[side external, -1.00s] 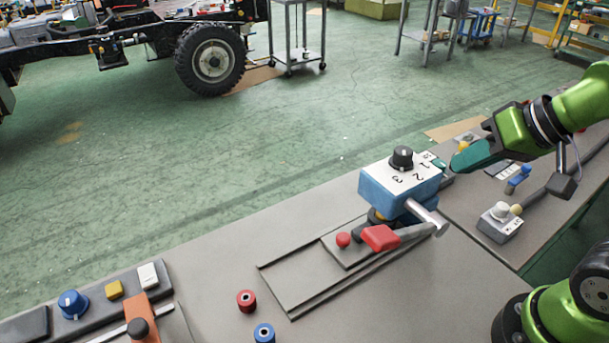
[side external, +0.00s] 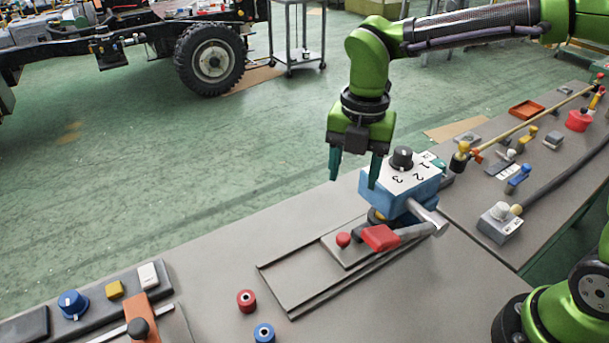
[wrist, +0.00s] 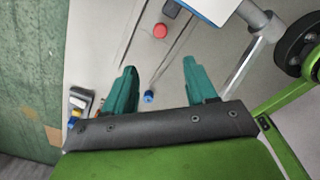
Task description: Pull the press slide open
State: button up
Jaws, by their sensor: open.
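The press (side external: 400,190) is a blue block with a white top, a black dial and the numbers 1, 2 and 3. Below it, a grey slide plate (side external: 347,255) with a red ball knob (side external: 343,240) sits at the press end of a railed track (side external: 295,284). In the wrist view the red knob (wrist: 160,31) shows beyond my spread fingers (wrist: 160,68).
A red roller (side external: 246,301) and a blue roller (side external: 264,333) stand near the track's left end. A control panel (side external: 90,305) lies at the left. Several small devices and a red button (side external: 578,120) are on the right bench. The track left of the slide plate is clear.

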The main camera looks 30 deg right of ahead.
aim_at(343, 236)
notch_tip(343, 236, down, 16)
jog(key=n, duration=0.7)
jog(key=shift+w+a+r, duration=0.15)
jog(key=shift+r, duration=0.1)
grip_shut()
